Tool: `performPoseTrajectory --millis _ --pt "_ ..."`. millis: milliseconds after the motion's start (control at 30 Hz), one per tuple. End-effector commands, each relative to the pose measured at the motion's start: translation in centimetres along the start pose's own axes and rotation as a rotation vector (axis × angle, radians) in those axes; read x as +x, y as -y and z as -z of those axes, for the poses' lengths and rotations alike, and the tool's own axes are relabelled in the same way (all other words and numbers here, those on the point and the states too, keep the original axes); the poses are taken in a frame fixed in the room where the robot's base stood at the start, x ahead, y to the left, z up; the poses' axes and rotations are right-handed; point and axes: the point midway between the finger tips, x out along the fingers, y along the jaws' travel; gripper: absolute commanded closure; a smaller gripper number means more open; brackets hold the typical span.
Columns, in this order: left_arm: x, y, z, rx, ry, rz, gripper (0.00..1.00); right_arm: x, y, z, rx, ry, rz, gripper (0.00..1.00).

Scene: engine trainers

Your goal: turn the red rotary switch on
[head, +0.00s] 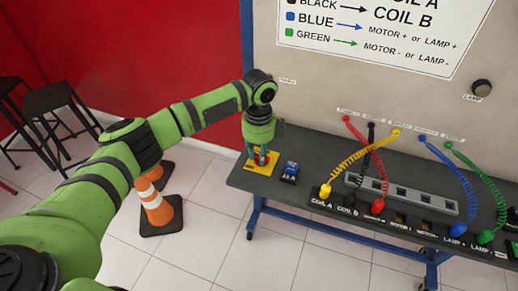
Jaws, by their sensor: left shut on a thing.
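The red rotary switch (262,158) is mostly hidden by my left gripper. Only a little red shows between the fingers, above a yellow base plate (251,168) at the left end of the dark bench top. My left gripper (260,161) points down over the plate from above, with its fingers around the switch, and is shut on it. The switch's exact turn position cannot be seen. My right gripper is not in view.
A small blue device (290,171) stands just right of the yellow plate. Coiled cables (375,160) and a grey socket strip (405,193) lie farther right on the bench (315,150). An orange cone (157,210) and black stools (50,100) stand on the floor at left.

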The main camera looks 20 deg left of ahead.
Motion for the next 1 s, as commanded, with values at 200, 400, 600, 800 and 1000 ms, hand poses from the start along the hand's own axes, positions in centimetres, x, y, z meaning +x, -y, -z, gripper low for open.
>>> performPoseTrajectory --millis 200,400,600,800,1000 --pt "-0.2 0.1 0.0 0.204 -0.003 -0.001 1.00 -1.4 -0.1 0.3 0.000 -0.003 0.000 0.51" --pt "-0.1 0.2 -0.1 0.393 -0.002 -0.001 1.00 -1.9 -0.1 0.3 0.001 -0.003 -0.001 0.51" --pt "-0.1 0.4 0.0 0.585 -0.003 0.000 1.00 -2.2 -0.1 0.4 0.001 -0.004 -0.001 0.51" --pt "0.0 0.5 -0.1 0.774 -0.002 0.000 1.00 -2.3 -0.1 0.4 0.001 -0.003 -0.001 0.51" --pt "0.0 0.7 -0.1 0.958 -0.002 0.001 1.00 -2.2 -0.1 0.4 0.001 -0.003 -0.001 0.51"
